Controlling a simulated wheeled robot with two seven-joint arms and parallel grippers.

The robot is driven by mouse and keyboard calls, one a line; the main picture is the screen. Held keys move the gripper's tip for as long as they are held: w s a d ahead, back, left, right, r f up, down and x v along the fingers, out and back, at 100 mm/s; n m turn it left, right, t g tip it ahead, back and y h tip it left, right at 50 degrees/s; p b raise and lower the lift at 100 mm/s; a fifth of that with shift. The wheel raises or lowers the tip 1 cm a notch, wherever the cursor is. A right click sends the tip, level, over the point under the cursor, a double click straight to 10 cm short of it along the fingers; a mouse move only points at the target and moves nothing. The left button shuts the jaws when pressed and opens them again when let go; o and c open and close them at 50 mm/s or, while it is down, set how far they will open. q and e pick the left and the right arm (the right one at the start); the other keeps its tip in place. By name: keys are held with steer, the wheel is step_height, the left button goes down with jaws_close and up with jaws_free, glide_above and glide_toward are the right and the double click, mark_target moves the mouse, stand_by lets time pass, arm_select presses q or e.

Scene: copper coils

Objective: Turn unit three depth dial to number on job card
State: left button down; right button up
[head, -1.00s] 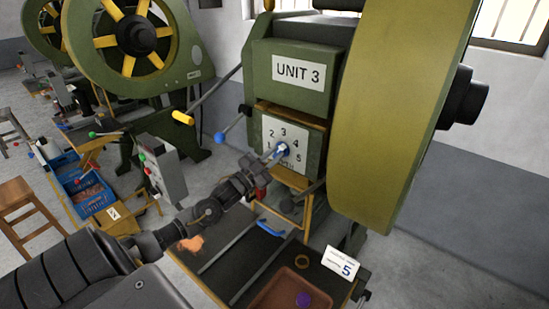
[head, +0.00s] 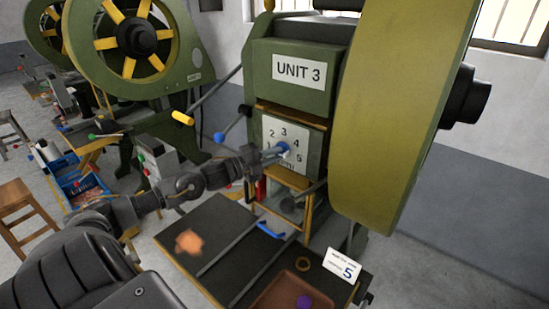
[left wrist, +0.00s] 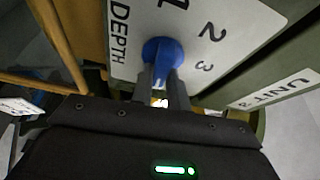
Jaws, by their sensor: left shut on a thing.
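The unit three press carries a white depth dial plate (head: 302,148) numbered 1 to 5, below the UNIT 3 sign (head: 299,72). The blue dial knob (head: 284,148) sits at its middle; it also shows in the left wrist view (left wrist: 162,52). My left gripper (head: 277,152) is shut on the knob, its two fingers (left wrist: 163,86) on either side of it. Which number the knob points to is hard to tell. The job card (head: 343,266) at the bench's right edge shows a blue 5. My right gripper is not in view.
A dark bench (head: 210,228) with rails, a brown tray (head: 280,296) holding a purple piece, and an orange cloth-like patch (head: 189,242) lies below. The large olive flywheel guard (head: 395,110) stands close right of the dial.

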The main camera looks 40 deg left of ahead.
arm_select(q)
steer(key=shift+m+g+b, duration=0.35)
steer(key=shift+m+g, duration=0.15)
steer(key=shift+m, duration=0.7)
steer(key=c, duration=1.4)
jaws_free()
steer(key=shift+o, duration=0.2)
steer(key=shift+s+a+f, duration=0.1)
steer(key=shift+s+a, duration=0.05)
steer(key=shift+s, duration=0.15)
steer(key=v, duration=1)
steer(key=shift+r, duration=0.25)
